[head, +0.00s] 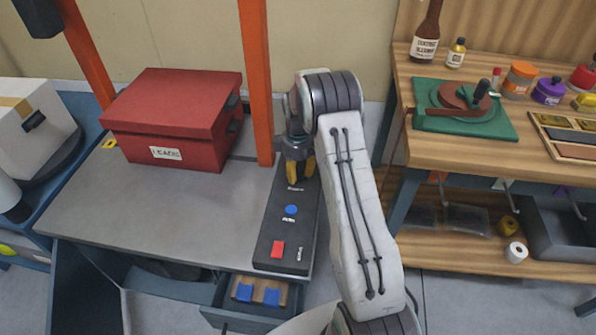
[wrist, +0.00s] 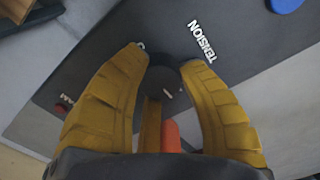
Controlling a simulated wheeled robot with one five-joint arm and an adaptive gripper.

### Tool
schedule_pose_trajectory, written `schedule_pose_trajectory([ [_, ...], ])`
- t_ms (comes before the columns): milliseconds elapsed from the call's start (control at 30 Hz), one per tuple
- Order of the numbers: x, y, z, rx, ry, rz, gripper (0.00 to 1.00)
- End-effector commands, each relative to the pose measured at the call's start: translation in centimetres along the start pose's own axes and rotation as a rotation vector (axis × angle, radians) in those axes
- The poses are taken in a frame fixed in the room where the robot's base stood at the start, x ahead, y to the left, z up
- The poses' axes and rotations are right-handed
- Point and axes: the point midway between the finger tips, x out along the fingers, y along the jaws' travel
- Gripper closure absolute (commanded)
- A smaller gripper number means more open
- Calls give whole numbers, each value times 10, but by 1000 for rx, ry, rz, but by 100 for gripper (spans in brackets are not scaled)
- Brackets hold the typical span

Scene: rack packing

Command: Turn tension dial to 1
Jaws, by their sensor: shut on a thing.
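The black control panel (head: 268,236) lies along the right edge of the grey table. Its dark round tension dial (wrist: 168,84) shows in the wrist view, with a short white mark on its top. The white word TENSION (wrist: 201,41) is printed beside it. My gripper (head: 297,172) points down at the panel's far end, its yellow fingers (wrist: 165,76) shut on the dial from both sides. A small white marking by the left fingertip is partly hidden. I cannot read the dial's number. In the head view my gripper hides the dial.
A red box (head: 175,118) stands to the left. An orange post (head: 255,80) rises close beside my gripper. An open drawer (head: 247,309) is below the table edge.

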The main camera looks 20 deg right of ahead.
Motion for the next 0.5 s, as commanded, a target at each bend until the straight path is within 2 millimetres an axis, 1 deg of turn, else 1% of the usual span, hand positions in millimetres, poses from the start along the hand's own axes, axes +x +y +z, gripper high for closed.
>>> schedule_pose_trajectory([
  [33,3,-2,2,-1,-6,-7,96],
  [200,3,-2,2,-1,-6,-7,96],
  [233,3,-2,2,-1,-6,-7,60],
  [500,1,-1,1,1,-2,-3,36],
])
